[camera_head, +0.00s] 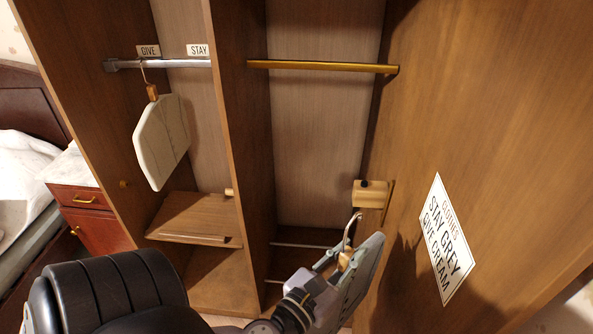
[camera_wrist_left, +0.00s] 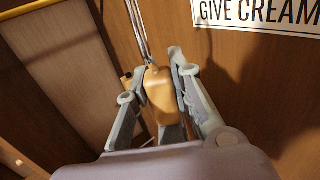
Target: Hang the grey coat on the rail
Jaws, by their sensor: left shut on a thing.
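The grey coat (camera_head: 367,272) is a flat grey-green shape on a hanger with a metal hook (camera_head: 352,226). My left gripper (camera_head: 338,259) is shut on the wooden neck of the hanger, which also shows between the fingers in the left wrist view (camera_wrist_left: 160,90). The coat hangs tilted, low in the right part of the wardrobe, off any rail. The silver rail (camera_head: 180,64) at upper left carries the labels GIVE (camera_head: 148,50) and STAY (camera_head: 198,50). A brass rail (camera_head: 320,66) spans the middle compartment and is empty. My right gripper is out of view.
A cream coat (camera_head: 162,140) hangs on the silver rail under GIVE; the rail under STAY is bare. A divider (camera_head: 238,150) separates the compartments. A wooden block (camera_head: 370,194) juts from the right wall. A shelf (camera_head: 195,215) lies below.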

